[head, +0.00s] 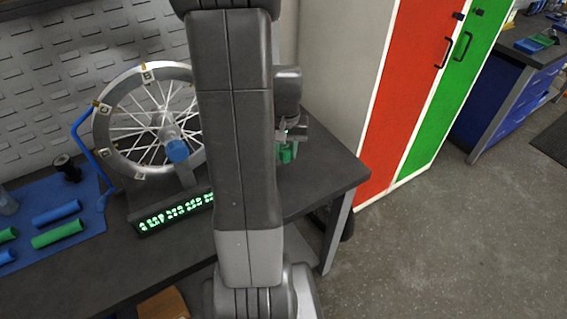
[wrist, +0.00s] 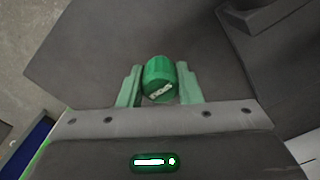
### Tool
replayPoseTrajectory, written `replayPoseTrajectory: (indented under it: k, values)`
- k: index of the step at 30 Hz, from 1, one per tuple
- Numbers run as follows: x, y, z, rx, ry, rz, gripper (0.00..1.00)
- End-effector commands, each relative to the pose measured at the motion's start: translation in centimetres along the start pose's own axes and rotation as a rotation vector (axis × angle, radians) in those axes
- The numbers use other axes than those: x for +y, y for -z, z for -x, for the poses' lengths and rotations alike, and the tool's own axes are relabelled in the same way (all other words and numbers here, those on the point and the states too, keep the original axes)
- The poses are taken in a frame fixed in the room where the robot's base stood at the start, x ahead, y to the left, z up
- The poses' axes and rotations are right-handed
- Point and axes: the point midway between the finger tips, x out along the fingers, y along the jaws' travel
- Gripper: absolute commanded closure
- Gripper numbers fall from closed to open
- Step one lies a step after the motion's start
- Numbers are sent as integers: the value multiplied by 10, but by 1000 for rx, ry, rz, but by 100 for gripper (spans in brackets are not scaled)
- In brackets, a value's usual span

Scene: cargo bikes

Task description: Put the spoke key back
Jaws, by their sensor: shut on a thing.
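My gripper (head: 291,136) is over the right end of the dark workbench (head: 325,180). It is shut on a small green cylinder with a pale label on its end, which I take to be the spoke key (head: 287,154). In the wrist view the spoke key (wrist: 158,72) sits between the two green-tinted fingers of my gripper (wrist: 158,88). The bench top shows beyond it; I cannot tell how far below it lies. My arm hides part of the bench and wheel.
A spoked wheel (head: 150,120) stands in a truing stand with a lit green display (head: 172,214). A blue mat (head: 85,225) at left bears several green and blue cylinders. Red (head: 405,90) and green cabinet doors stand right of the bench. Open floor (head: 450,240) lies at right.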

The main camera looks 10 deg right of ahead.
Motion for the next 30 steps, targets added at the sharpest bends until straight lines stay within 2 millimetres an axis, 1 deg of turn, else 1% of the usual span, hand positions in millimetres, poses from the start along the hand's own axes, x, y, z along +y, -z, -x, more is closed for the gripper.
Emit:
replayPoseTrajectory:
  k: [1,5,13,15,23,26,27,29,30]
  values:
    - [0,-1,-7,-3,0,0,100]
    - [0,0,-17,-1,0,0,100]
    - [0,0,-49,-3,0,0,100]
    - [0,0,-52,0,0,0,100]
    - [0,0,-53,2,0,0,100]
    - [0,0,-57,1,0,0,100]
    - [0,0,-57,1,0,0,67]
    - [0,0,-56,1,0,0,55]
    - [0,0,-56,1,0,0,47]
